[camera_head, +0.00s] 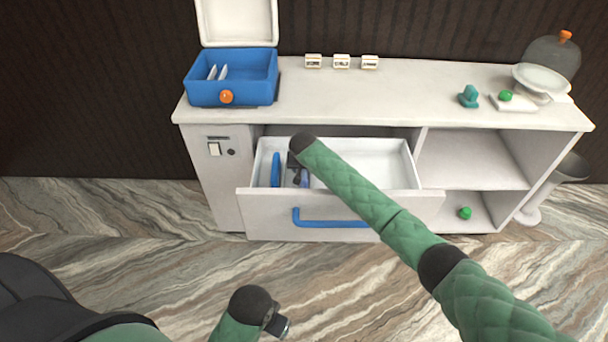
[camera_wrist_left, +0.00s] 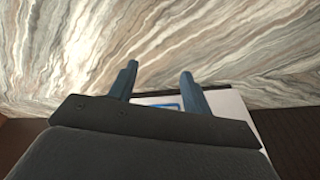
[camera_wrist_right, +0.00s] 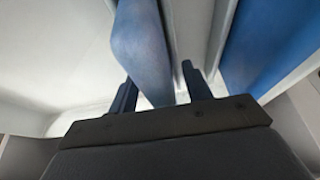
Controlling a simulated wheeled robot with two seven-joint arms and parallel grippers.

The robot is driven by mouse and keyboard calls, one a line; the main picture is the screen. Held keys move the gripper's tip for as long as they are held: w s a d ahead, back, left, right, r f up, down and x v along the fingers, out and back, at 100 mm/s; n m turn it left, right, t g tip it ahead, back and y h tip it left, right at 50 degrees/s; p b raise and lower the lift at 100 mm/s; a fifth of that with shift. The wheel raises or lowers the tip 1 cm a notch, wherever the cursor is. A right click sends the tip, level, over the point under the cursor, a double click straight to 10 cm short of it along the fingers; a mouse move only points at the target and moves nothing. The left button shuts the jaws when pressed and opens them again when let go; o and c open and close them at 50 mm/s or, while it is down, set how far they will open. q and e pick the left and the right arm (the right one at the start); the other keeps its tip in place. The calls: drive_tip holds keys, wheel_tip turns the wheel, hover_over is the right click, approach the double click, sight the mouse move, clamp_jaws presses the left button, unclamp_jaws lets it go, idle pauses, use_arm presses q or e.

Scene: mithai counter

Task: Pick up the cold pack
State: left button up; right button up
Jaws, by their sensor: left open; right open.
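A blue cold pack (camera_head: 276,168) stands on edge in the left part of the open white drawer (camera_head: 384,165). My right gripper (camera_head: 299,181) reaches down into the drawer just right of that pack. In the right wrist view, a blue pack (camera_wrist_right: 140,45) shows between and beyond the open fingers (camera_wrist_right: 159,75); whether they touch it I cannot tell. A second blue pack (camera_wrist_right: 272,45) lies to the right there, past thin white dividers. My left gripper (camera_wrist_left: 160,72) is open and empty over the floor, low in the head view (camera_head: 283,326).
The counter (camera_head: 400,90) holds an open blue box (camera_head: 232,82), three small labels, a teal object (camera_head: 468,97) and a scale (camera_head: 540,85). A blue handle (camera_head: 330,222) crosses the drawer front. Open shelves with a green ball (camera_head: 465,213) stand right. The drawer's right part is empty.

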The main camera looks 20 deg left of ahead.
use_arm(q)
drive_tip(key=shift+w, duration=0.15)
use_arm(e)
drive_tip(key=c, duration=1)
use_arm(q)
drive_tip(key=shift+w+r, duration=0.25)
drive_tip(key=shift+w, duration=0.25)
use_arm(e)
clamp_jaws()
drive_tip(key=shift+r+b, duration=0.15)
drive_tip(key=shift+b, duration=0.2)
wheel_tip(320, 180, up, 3)
drive_tip(key=shift+f, duration=0.15)
wheel_tip(320, 180, up, 6)
drive_tip(key=shift+f+b, duration=0.1)
drive_tip(key=shift+b, duration=0.7)
use_arm(q)
drive_tip(key=shift+s+d+f+t+h, duration=0.1)
drive_tip(key=shift+s+d+t+h, duration=0.05)
drive_tip(key=shift+d, duration=0.25)
drive_tip(key=shift+s+d+f+t+h, duration=0.1)
drive_tip(key=shift+s+d+t+h, duration=0.05)
drive_tip(key=shift+d, duration=0.25)
use_arm(e)
drive_tip(key=shift+r, duration=0.85)
